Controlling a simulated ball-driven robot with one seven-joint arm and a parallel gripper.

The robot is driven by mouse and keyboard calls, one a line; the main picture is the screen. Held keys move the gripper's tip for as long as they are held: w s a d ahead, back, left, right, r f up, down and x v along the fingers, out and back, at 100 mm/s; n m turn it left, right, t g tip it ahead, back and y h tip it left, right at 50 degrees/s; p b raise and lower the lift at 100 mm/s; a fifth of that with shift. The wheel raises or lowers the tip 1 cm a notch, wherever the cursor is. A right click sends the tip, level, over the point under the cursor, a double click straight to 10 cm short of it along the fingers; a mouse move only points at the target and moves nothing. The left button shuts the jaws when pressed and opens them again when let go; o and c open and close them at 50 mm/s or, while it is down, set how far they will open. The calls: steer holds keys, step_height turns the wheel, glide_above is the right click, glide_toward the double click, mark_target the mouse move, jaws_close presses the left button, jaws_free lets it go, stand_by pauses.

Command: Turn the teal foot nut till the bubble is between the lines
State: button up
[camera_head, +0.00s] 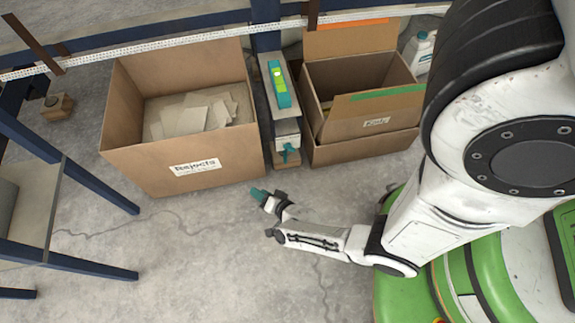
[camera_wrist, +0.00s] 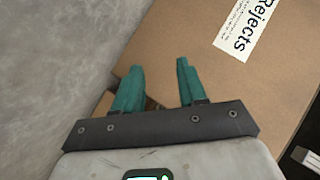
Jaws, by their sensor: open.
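The teal foot nut (camera_head: 287,151) is at the front end of a narrow grey and white unit between two cardboard boxes, low near the floor. A teal level (camera_head: 279,84) with a yellow-green vial lies on top of that unit; the bubble and its lines are too small to read. My gripper (camera_head: 258,194) is in front of the rejects box, nearer the camera than the nut and a little to its left. In the wrist view its teal fingers (camera_wrist: 158,70) are apart with nothing between them. I cannot make out the nut in the wrist view.
The open "Rejects" box (camera_head: 226,165) stands left of the unit, close to my fingers; it fills much of the wrist view (camera_wrist: 190,35). Another open cardboard box (camera_head: 335,148) is close on the right. A blue-legged table (camera_head: 75,180) is at left. The front floor is clear.

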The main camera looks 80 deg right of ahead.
steer(key=s+d+m+g+h, duration=0.2)
steer(key=s+d+m+h, duration=0.1)
steer(key=s, duration=0.3)
steer(key=s+d+m+g+h, duration=0.1)
steer(key=s+d+m+h, duration=0.15)
steer(key=s, duration=0.35)
steer(key=b, duration=0.5)
glide_toward(285, 153)
steer(key=shift+h, duration=0.45)
steer(key=w+d+f, duration=0.1)
steer(key=w+f, duration=0.1)
steer(key=f, duration=0.1)
steer(key=shift+w+d, duration=0.3)
steer(key=shift+d, duration=0.1)
steer(key=shift+w+d+r, duration=0.1)
steer(key=shift+w+d, duration=0.3)
steer(key=shift+d, duration=0.3)
jaws_close()
steer(key=shift+a, duration=0.1)
